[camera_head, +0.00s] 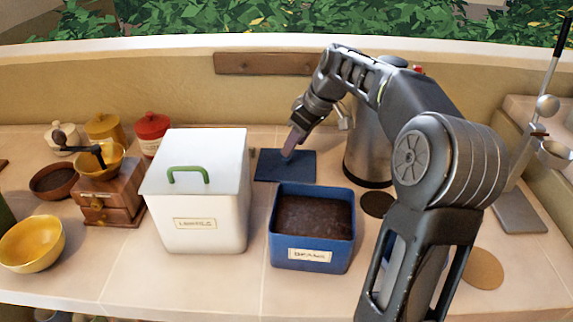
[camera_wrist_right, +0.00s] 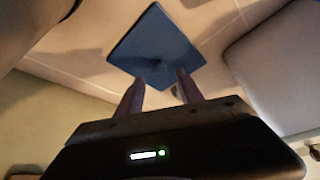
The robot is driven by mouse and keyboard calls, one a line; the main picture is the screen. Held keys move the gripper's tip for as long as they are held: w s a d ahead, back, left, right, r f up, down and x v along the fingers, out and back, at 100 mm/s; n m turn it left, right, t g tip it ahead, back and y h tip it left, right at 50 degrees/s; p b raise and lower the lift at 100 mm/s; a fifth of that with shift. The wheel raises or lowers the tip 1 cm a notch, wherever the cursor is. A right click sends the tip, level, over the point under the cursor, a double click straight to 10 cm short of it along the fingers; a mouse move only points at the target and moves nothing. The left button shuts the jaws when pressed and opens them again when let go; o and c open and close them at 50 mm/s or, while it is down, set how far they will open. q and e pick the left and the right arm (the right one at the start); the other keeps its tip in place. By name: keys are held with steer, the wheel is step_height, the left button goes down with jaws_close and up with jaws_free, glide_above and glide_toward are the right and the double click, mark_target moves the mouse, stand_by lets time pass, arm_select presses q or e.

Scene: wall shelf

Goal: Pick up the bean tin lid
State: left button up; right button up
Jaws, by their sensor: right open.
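The bean tin lid (camera_head: 301,167) is a flat dark blue square lying on the counter behind the open blue bean tin (camera_head: 312,257). The tin has a "BEANS" label and is full of dark contents. My right gripper (camera_head: 288,153) is over the lid's left part in the head view, pointing down. In the right wrist view the lid (camera_wrist_right: 157,42) lies just beyond the two open fingers (camera_wrist_right: 157,85), with a small dark knob near its middle. Nothing is between the fingers. I cannot tell whether the fingers touch the lid. My left gripper is not in view.
A white lidded box (camera_head: 205,218) with a green handle stands left of the bean tin. A metal canister (camera_head: 367,150) stands right of the lid, partly behind my right arm. A wooden grinder (camera_head: 110,195) and yellow bowl (camera_head: 32,243) are at left.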

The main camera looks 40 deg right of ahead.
mark_target(286, 161)
steer(key=shift+f, duration=0.1)
steer(key=x, duration=0.5)
steer(key=shift+p, duration=0.3)
steer(key=shift+c, duration=0.4)
jaws_close()
